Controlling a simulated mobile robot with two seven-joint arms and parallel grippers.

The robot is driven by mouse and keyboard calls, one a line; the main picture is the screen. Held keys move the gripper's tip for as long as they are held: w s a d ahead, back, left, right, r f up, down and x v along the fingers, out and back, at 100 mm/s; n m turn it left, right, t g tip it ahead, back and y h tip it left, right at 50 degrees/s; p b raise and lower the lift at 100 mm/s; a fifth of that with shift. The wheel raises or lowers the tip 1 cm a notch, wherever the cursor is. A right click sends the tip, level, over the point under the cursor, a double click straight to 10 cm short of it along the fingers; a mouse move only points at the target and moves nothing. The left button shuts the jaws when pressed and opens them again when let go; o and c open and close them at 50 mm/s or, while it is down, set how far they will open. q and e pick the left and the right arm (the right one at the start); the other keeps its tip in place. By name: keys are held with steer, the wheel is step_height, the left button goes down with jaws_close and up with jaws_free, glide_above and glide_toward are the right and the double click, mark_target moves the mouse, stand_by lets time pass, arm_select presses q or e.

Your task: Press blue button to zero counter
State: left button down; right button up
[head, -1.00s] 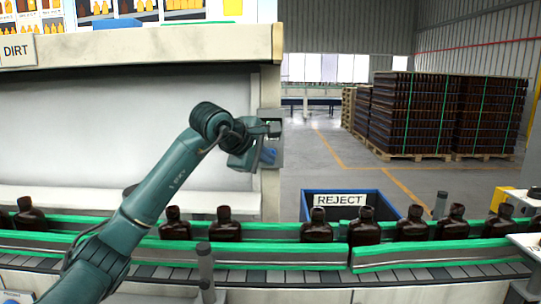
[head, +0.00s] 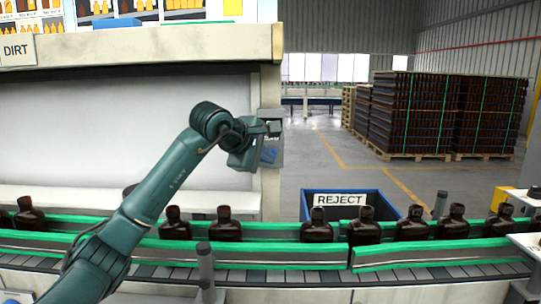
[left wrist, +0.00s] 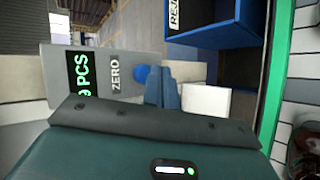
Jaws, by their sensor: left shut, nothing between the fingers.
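The grey counter box (head: 276,145) is mounted on the post at the right end of the back panel. In the left wrist view the counter box (left wrist: 98,92) shows a green display (left wrist: 80,76) reading "PCS", with a partly cut-off digit, and a "ZERO" label (left wrist: 115,72). The round blue button (left wrist: 140,75) is beside the label. My left gripper (head: 268,155) is at the counter; its blue fingers (left wrist: 160,86) are shut and empty, right beside the button and partly overlapping it in view. Whether they touch it I cannot tell. My right gripper is out of view.
Amber bottles (head: 318,231) stand on the conveyor with green rails (head: 285,245) below my left arm. A blue reject bin (head: 382,207) is behind it at centre right. Pallets of bottles (head: 440,115) stand far back on open floor.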

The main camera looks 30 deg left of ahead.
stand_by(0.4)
arm_select(q)
steer(key=shift+w+a+p, duration=0.25)
steer(key=shift+w+p, duration=0.1)
steer(key=shift+w, duration=0.05)
stand_by(0.4)
steer(key=shift+w+a, duration=0.1)
steer(key=shift+w, duration=0.1)
steer(key=shift+w+a+p, duration=0.1)
steer(key=shift+w+p, duration=0.05)
steer(key=shift+p, duration=0.2)
stand_by(0.7)
steer(key=shift+s+d+b, duration=0.35)
steer(key=shift+s+d, duration=0.05)
steer(key=shift+s, duration=0.35)
